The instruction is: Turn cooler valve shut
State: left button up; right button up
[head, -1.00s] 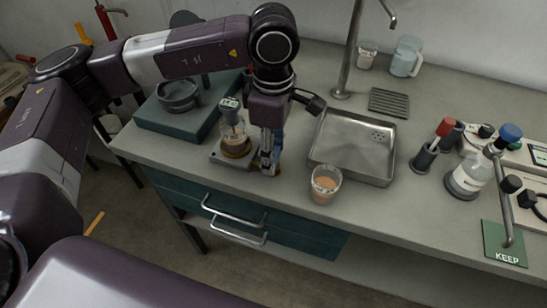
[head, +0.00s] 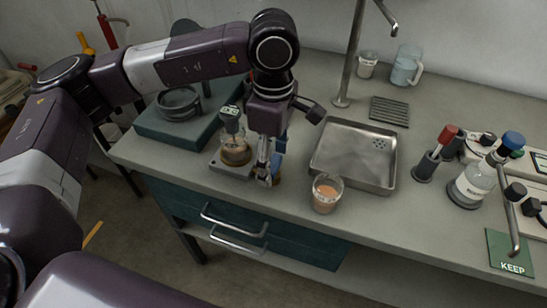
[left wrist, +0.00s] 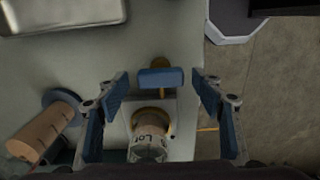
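The cooler valve shows in the left wrist view as a blue handle (left wrist: 160,78) on a brass-coloured body, beside a small glass vessel (left wrist: 150,140) on a pale base. My left gripper (left wrist: 160,98) points down at it, its two blue-padded fingers spread to either side. The handle lies between and a little beyond the fingertips, with gaps on both sides and no visible contact. In the head view my left gripper (head: 265,178) is just right of the brown-filled vessel (head: 235,152), and largely covers the valve. My right gripper is not in view.
A glass of orange-brown liquid (head: 325,194) stands near the counter edge, right of my gripper. Behind it is a sink tray (head: 350,170). A teal block (head: 165,128) lies left.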

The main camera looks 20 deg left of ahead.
aim_at(273, 163)
pick_arm(q)
notch_tip(273, 163, up, 12)
dwell(0.6)
